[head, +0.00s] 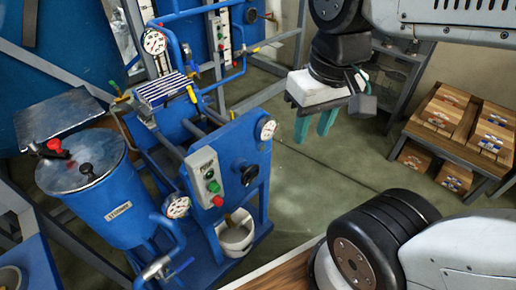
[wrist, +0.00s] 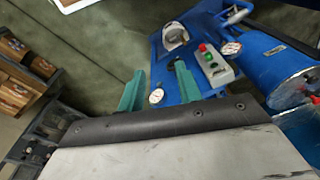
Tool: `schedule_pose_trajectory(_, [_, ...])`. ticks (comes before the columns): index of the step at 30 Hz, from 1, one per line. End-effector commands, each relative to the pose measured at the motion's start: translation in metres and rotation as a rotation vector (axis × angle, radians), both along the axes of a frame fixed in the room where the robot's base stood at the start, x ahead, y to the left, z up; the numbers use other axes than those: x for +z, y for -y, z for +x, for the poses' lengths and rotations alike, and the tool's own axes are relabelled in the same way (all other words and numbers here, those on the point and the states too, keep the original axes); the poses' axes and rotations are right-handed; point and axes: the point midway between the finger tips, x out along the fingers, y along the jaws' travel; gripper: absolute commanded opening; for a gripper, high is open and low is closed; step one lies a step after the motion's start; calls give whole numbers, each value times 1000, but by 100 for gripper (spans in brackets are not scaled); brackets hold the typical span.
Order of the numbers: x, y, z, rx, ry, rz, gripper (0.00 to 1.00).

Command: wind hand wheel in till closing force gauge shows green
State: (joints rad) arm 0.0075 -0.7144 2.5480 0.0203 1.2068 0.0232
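The black hand wheel (head: 247,173) sits on the front of the blue machine (head: 232,155) in the head view. In the wrist view the wheel is mostly hidden behind a finger, if it shows at all. A white dial gauge (head: 268,130) is on that panel's upper right corner; a gauge also shows between the fingers in the wrist view (wrist: 157,96). Its needle and any green zone are too small to read. My gripper (head: 315,132) has teal fingers, apart and empty, pointing down, to the right of the panel. The fingers also show in the wrist view (wrist: 158,86).
A control box (head: 207,180) with green and red buttons is left of the wheel. A white bowl (head: 236,236) is below. A blue tank (head: 95,190) and another gauge (head: 177,207) stand left. Wooden crates (head: 462,125) are at right. The green floor between is clear.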

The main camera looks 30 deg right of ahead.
Motion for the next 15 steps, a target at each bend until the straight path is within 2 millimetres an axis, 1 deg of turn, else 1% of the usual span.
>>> schedule_pose_trajectory(5, [-21,-10,44,-139,-71,83,35])
schedule_pose_trajectory(6, [-27,-12,55,-181,-89,105,35])
schedule_pose_trajectory(8, [-38,-15,73,-244,-115,136,35])
schedule_pose_trajectory(11, [-60,-18,101,-356,-157,182,35])
schedule_pose_trajectory(14, [-86,-20,127,-474,-202,222,35])
schedule_pose_trajectory(15, [-97,-20,137,-523,-220,235,35])
